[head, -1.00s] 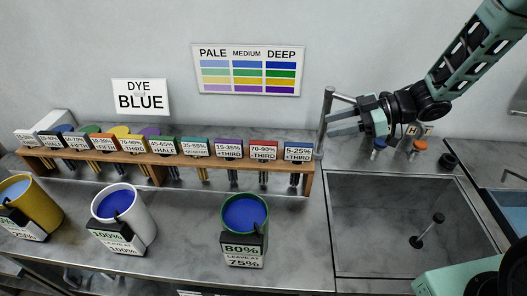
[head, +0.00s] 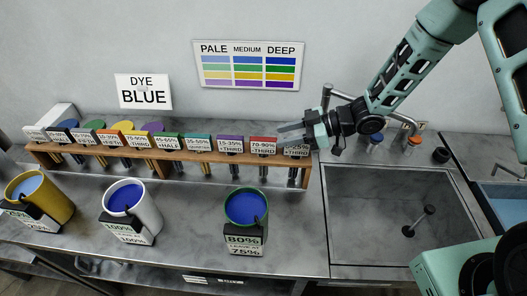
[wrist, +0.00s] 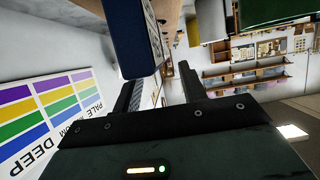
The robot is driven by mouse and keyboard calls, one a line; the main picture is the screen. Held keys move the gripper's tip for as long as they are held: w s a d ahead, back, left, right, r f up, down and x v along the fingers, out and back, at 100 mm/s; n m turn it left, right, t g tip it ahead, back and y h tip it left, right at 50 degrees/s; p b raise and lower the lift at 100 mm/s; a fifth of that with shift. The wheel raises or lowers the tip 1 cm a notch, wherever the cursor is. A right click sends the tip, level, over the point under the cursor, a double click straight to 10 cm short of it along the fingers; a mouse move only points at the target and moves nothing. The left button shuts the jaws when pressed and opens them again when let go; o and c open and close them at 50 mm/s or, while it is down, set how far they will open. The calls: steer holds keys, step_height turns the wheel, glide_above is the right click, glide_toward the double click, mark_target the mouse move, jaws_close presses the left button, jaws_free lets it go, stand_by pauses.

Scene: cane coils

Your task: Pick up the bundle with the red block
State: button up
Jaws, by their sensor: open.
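The red block (head: 262,139) with a white 70-90% -THIRD label sits second from the right end of the wooden rack (head: 200,157) in the head view. Its bundle hangs below, mostly hidden by the rack. My gripper (head: 282,133) is open and empty, pointing left, with its fingers over the rack's right end. They partly cover the blue 5-25% +THIRD block (head: 297,149) and end close to the red block. In the wrist view a blue block (wrist: 128,35) stands just beyond my open fingers (wrist: 161,75); I cannot make out the red block there.
The purple block (head: 229,140) stands left of the red one. An orange-red block (head: 107,134) sits further left. Green (head: 246,206), white (head: 131,200) and yellow (head: 45,192) dye pots stand in front. A sink (head: 385,215) and metal faucet (head: 408,122) lie to the right.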

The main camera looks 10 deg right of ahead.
mark_target(265, 139)
steer(key=p+x, duration=0.1)
steer(key=x, duration=0.2)
steer(key=shift+w+a+r+p, duration=0.1)
steer(key=shift+a+r+p, duration=0.05)
steer(key=shift+a+p, duration=0.25)
steer(key=shift+a+f, duration=0.15)
steer(key=shift+f, duration=0.05)
steer(key=shift+c, duration=0.3)
jaws_close()
steer(key=shift+w+r, duration=0.1)
steer(key=shift+r, duration=0.05)
